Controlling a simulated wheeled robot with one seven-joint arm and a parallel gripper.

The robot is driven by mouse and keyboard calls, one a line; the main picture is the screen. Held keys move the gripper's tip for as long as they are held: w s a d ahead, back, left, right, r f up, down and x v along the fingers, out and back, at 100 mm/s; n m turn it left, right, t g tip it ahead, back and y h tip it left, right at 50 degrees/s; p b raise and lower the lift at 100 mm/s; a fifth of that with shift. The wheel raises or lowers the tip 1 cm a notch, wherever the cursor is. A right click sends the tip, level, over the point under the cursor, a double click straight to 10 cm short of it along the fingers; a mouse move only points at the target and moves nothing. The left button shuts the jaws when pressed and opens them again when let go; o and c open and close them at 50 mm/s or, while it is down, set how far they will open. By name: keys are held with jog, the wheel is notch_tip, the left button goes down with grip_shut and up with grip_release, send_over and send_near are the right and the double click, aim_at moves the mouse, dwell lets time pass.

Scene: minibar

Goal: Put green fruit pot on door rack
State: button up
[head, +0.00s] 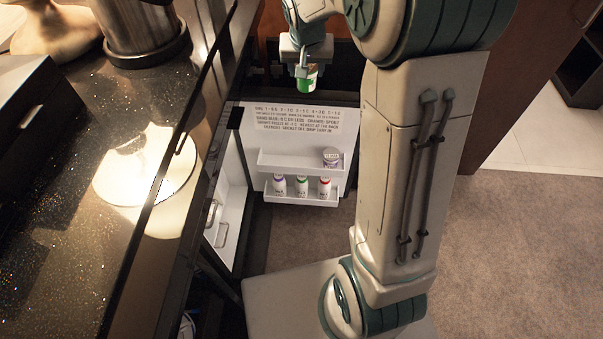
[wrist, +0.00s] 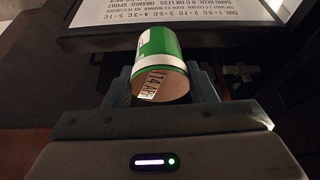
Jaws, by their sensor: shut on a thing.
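The green fruit pot (head: 307,79) is held in my gripper (head: 307,71), above and beyond the top edge of the open minibar door. In the wrist view the green pot (wrist: 162,62) lies between the two fingers of my gripper (wrist: 165,85), with a white band and a brown end printed with "14 APR" facing the camera. The door rack (head: 290,162) is a white shelf on the inner side of the door.
A lower door shelf (head: 290,199) holds three small white bottles (head: 301,186) with purple, green and red caps. A printed notice (head: 295,115) is on the door above the racks. The dark counter (head: 70,200) with a lamp glow runs along the left.

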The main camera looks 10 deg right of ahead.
aim_at(305, 86)
jog(key=shift+m, duration=0.3)
jog(key=shift+s+a+f+b, duration=0.1)
jog(key=shift+s+f+b, duration=0.05)
jog(key=shift+f+b, duration=3.1)
notch_tip(305, 86, down, 26)
jog(key=b, duration=1.1)
jog(key=shift+b, duration=0.4)
jog(key=shift+f, duration=0.2)
jog(key=o, duration=0.6)
jog(key=shift+f, duration=0.1)
jog(key=o, duration=0.4)
jog(key=shift+o, duration=0.2)
jog(key=shift+r, duration=0.2)
